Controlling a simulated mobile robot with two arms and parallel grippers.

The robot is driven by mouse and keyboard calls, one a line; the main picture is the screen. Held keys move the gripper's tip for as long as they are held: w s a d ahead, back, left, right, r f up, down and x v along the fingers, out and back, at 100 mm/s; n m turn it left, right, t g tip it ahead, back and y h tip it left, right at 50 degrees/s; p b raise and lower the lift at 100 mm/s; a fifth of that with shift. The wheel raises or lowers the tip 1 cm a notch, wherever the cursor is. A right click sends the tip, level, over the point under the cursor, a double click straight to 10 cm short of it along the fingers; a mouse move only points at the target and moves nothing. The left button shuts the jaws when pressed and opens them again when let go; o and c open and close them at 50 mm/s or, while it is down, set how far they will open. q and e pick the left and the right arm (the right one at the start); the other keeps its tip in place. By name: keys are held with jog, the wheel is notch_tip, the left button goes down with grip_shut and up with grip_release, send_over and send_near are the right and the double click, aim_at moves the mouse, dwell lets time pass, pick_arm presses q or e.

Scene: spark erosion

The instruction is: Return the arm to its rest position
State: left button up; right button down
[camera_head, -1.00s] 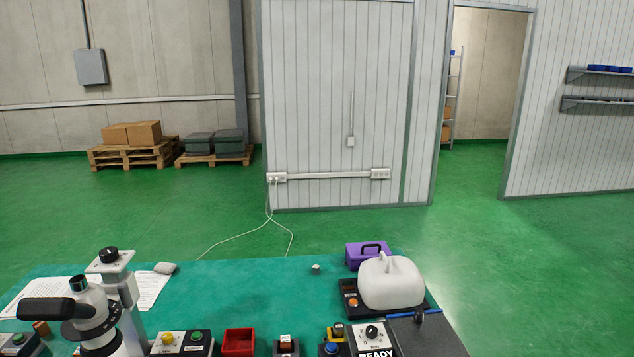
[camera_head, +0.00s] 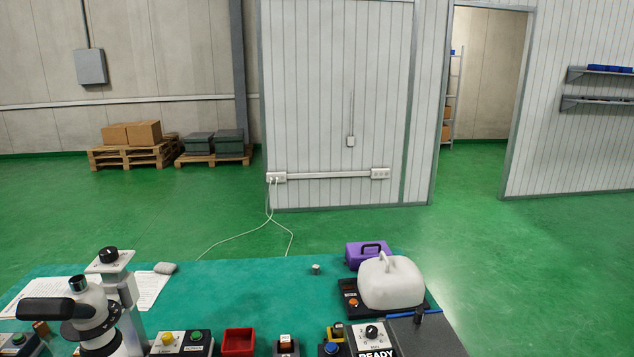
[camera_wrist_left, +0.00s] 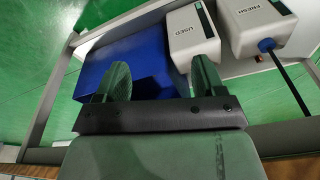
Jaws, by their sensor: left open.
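My left gripper (camera_wrist_left: 160,88) shows in the left wrist view. Its two green fingers are spread apart with nothing between them. Beyond the fingers is a blue box (camera_wrist_left: 135,58), and I cannot tell how far below it is. A white container labelled USED (camera_wrist_left: 192,32) stands beside the right finger, and a white container labelled FRESH (camera_wrist_left: 258,25) stands right of it. Neither of my grippers shows in the head view.
In the wrist view a grey frame (camera_wrist_left: 48,95) and a dark hose (camera_wrist_left: 290,85) lie near the gripper.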

pick_arm(q)
jog(key=s+a+f, duration=0.1)
jog(key=s+f, duration=0.6)
jog(key=f, duration=0.3)
jog(key=shift+f+g, duration=0.3)
jog(key=shift+g, duration=0.4)
jog(key=s+f, duration=0.2)
jog(key=s, duration=0.1)
jog(key=s+a+f, duration=0.1)
jog(key=s+f, duration=0.1)
jog(key=s, duration=0.1)
jog(key=s+a+f, duration=0.1)
jog(key=s+f, duration=0.1)
jog(key=s, duration=0.1)
jog(key=shift+s, duration=0.25)
jog(key=shift+c, duration=0.2)
